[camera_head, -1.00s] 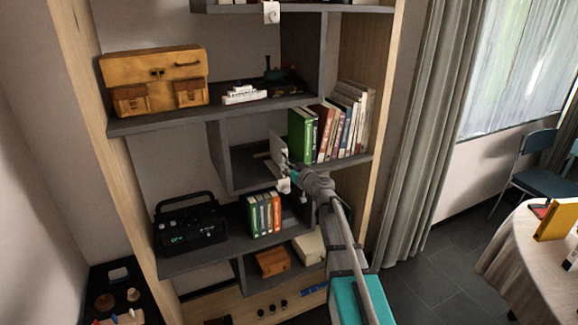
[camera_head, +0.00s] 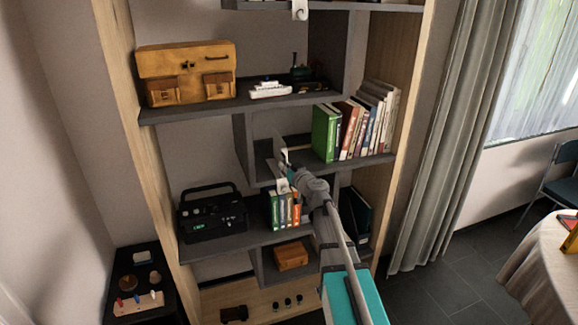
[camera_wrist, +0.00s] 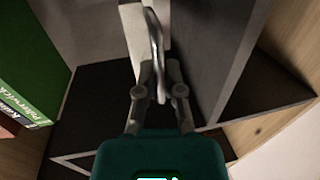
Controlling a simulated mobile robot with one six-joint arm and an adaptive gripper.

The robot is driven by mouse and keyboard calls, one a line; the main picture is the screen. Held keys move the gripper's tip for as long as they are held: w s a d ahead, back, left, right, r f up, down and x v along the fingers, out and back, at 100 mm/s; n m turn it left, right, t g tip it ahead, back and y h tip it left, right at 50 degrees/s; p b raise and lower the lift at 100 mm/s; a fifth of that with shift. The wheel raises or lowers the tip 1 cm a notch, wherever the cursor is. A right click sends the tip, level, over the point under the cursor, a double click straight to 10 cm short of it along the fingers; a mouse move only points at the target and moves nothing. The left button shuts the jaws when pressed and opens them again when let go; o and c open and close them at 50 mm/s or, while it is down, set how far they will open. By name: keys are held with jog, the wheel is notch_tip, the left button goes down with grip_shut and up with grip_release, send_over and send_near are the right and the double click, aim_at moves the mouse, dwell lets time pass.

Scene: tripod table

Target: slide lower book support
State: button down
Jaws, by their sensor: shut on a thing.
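The lower book support (camera_head: 279,149) is a thin pale upright plate on the middle shelf (camera_head: 356,166), left of the row of books. A bare gap lies between it and the green book (camera_head: 325,133). My gripper (camera_head: 290,177) is at the shelf's front edge, shut on the support's front part. In the wrist view my gripper (camera_wrist: 159,78) has its fingers closed around a pale, curved upright piece. The support's white plate (camera_wrist: 133,35) rises behind it, close to the dark divider. My gripper and arm partly hide the support's lower end and the shelf edge.
The grey divider (camera_head: 244,147) stands just left of the support. Several books (camera_head: 371,120) stand on the right.

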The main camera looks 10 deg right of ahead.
jog(key=shift+w+d, duration=0.1)
jog(key=c, duration=0.7)
grip_release()
jog(key=shift+d, duration=0.1)
jog(key=shift+c, duration=0.2)
jog(key=v, duration=1.2)
